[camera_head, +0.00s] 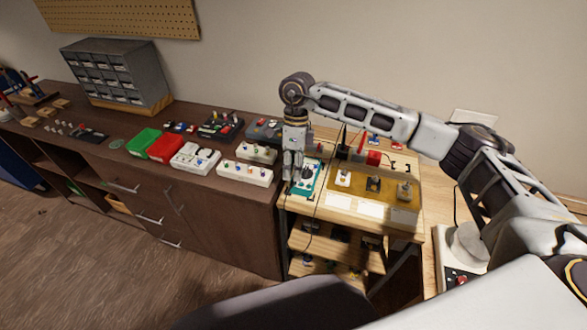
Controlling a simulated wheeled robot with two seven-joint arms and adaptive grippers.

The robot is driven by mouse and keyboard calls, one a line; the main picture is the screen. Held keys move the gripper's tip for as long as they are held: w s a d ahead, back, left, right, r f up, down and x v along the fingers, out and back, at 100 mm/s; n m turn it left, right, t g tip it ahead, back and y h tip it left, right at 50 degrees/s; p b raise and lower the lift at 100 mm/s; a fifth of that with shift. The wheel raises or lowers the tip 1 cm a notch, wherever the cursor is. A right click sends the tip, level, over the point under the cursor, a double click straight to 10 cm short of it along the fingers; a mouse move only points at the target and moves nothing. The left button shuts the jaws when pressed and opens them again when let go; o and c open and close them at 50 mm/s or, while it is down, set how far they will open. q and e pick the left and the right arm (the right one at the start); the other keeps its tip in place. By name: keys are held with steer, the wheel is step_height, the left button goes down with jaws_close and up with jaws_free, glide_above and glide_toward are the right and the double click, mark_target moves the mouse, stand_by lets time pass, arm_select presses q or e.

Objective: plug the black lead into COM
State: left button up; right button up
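A teal multimeter (307,186) with a dark round dial lies at the left end of the light wooden bench top. My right gripper (292,178) points down over its left edge. Its two fingers are close together, and I cannot make out whether anything is between them. The COM socket is too small or hidden to tell. A thin dark cable (315,212) runs down from the meter's near side over the bench front. A dark upright piece (343,138) stands behind the meter; I cannot tell whether it belongs to the black lead. My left gripper is out of view.
A yellow-brown mat (388,190) with several small parts lies right of the meter. Red items (374,157) sit behind it. A soldering station (462,275) is at the right.

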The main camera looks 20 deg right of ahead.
steer(key=o, duration=0.6)
steer(key=shift+c, duration=0.2)
steer(key=o, duration=0.4)
steer(key=shift+r, duration=0.1)
